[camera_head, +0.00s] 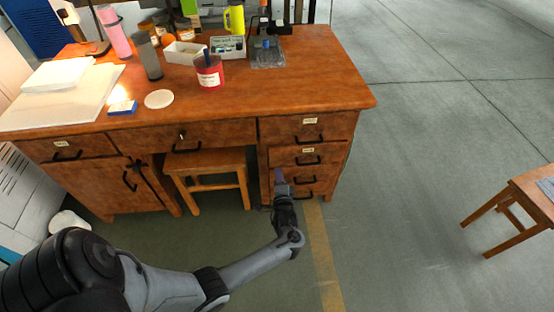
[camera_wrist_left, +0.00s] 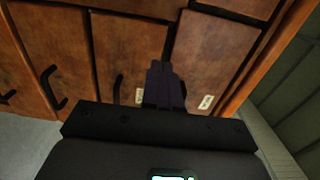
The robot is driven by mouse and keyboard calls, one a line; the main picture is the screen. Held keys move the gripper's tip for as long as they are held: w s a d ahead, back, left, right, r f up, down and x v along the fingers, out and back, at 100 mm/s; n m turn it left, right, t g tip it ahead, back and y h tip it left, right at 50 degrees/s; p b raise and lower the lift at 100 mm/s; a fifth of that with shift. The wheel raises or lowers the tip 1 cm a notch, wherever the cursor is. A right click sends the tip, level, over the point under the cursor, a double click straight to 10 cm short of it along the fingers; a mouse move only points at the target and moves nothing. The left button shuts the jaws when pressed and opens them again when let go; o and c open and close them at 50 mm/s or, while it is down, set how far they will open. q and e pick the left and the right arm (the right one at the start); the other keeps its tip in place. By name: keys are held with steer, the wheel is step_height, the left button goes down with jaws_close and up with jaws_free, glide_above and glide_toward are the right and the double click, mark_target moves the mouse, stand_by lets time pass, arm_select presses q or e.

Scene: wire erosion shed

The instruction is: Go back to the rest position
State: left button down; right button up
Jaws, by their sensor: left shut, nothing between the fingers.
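My left arm comes in from the lower left in the head view. My left gripper (camera_head: 279,176) is in front of the right-hand drawer column of the wooden desk (camera_head: 290,85). In the left wrist view the fingers of the left gripper (camera_wrist_left: 162,68) are together and empty, with brown drawer fronts behind them. Whether the fingertips touch a drawer front is hard to tell. The drawers (camera_head: 308,157) have black handles and look shut. My right gripper is in neither view.
A wooden stool (camera_head: 208,163) stands under the desk, left of my gripper. Another stool (camera_head: 525,200) is at the far right. On the desk are a red pot (camera_head: 210,77), a dark cup (camera_head: 149,58) and papers (camera_head: 60,95). The grey floor (camera_head: 420,130) between desk and right stool is clear.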

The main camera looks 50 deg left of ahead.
arm_select(q)
steer(key=s+d+r+m+h+p, duration=0.25)
steer(key=s+r+p, duration=0.35)
steer(key=s+p, duration=0.7)
steer(key=s+d+r+n+h+p, duration=0.1)
steer(key=d+r+n+h+p, duration=0.2)
steer(key=d+r+h+p, duration=0.9)
steer(key=s+d+r+n+g+h+b, duration=0.1)
steer(key=s+d+r+n+g+b, duration=0.4)
steer(key=s+d+r, duration=0.55)
step_height(320, 180, up, 38)
steer(key=m+p, duration=0.1)
steer(key=p, duration=3.8)
steer(key=shift+w+d+f, duration=0.25)
steer(key=shift+w+d, duration=0.2)
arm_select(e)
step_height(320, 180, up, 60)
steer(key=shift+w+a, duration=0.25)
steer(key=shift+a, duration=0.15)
